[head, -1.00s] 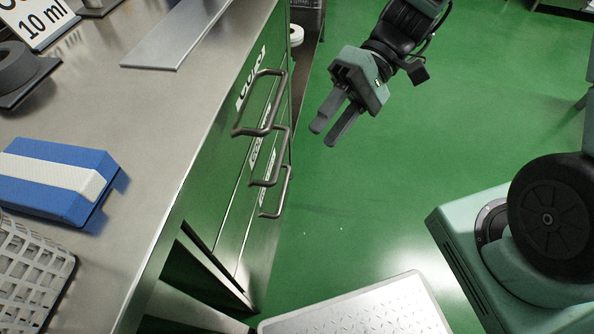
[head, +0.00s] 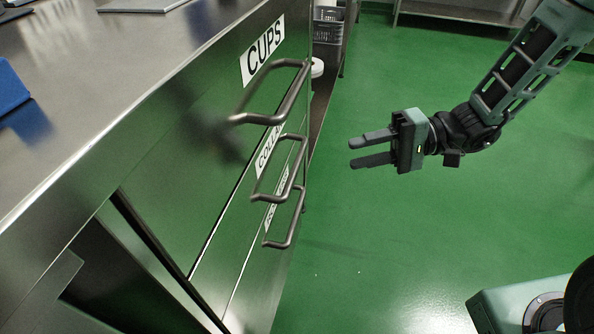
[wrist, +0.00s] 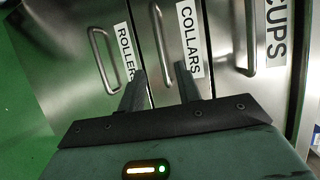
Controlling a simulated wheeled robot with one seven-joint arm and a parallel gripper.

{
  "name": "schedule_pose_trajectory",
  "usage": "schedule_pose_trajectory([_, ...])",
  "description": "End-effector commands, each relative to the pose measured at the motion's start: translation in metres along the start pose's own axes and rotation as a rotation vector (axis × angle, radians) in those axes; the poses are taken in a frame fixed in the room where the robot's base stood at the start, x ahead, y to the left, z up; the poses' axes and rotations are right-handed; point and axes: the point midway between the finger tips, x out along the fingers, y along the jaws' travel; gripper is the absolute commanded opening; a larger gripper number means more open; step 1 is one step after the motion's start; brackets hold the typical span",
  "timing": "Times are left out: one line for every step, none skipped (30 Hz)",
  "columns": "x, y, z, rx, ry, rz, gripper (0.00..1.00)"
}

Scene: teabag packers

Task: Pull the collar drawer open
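The collar drawer is the middle one of three steel drawers, and its front (wrist: 215,55) carries the label COLLARS (wrist: 190,38) in the wrist view. Its bar handle (head: 294,170) shows in the head view, and in the wrist view the handle (wrist: 161,38) lies ahead of the fingers. The drawer looks shut. My gripper (head: 356,152) is open and empty, to the right of the handles in the head view, with its fingers pointing at the cabinet. In the wrist view the gripper (wrist: 160,82) has its two fingers apart, touching no handle that I can see.
The CUPS drawer handle (head: 290,95) is above and the ROLLERS handle (head: 294,218) below, both close to the middle one. The steel worktop (head: 90,85) is at left. A blue object (head: 10,88) sits on it. The green floor (head: 400,240) right of the cabinet is clear.

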Motion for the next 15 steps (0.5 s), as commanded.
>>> schedule_pose_trajectory([0.013, 0.003, 0.002, 0.0, -0.006, 0.0, 0.34])
schedule_pose_trajectory([0.019, 0.003, 0.002, 0.001, -0.007, 0.001, 0.34])
schedule_pose_trajectory([0.027, 0.003, 0.001, 0.001, -0.006, 0.001, 0.34])
schedule_pose_trajectory([0.034, 0.003, 0.001, 0.001, -0.006, 0.001, 0.34])
schedule_pose_trajectory([0.04, 0.003, 0.002, 0.001, -0.007, 0.0, 0.34])
schedule_pose_trajectory([0.049, 0.003, 0.002, 0.001, -0.007, 0.0, 0.34])
schedule_pose_trajectory([0.055, 0.003, 0.001, 0.0, -0.006, 0.001, 0.34])
schedule_pose_trajectory([0.061, 0.003, 0.002, 0.0, -0.006, 0.001, 0.34])
schedule_pose_trajectory([0.069, 0.003, 0.002, 0.0, -0.005, 0.001, 0.34])
schedule_pose_trajectory([0.075, 0.003, 0.002, 0.0, -0.007, 0.001, 0.34])
schedule_pose_trajectory([0.081, 0.003, 0.002, 0.0, -0.006, 0.0, 0.34])
schedule_pose_trajectory([0.089, 0.003, 0.002, 0.0, -0.006, 0.001, 0.34])
schedule_pose_trajectory([0.094, 0.003, 0.002, 0.0, -0.005, 0.001, 0.34])
schedule_pose_trajectory([0.099, 0.003, 0.002, 0.001, -0.005, 0.002, 0.34])
schedule_pose_trajectory([0.105, 0.003, 0.002, 0.001, -0.005, 0.001, 0.34])
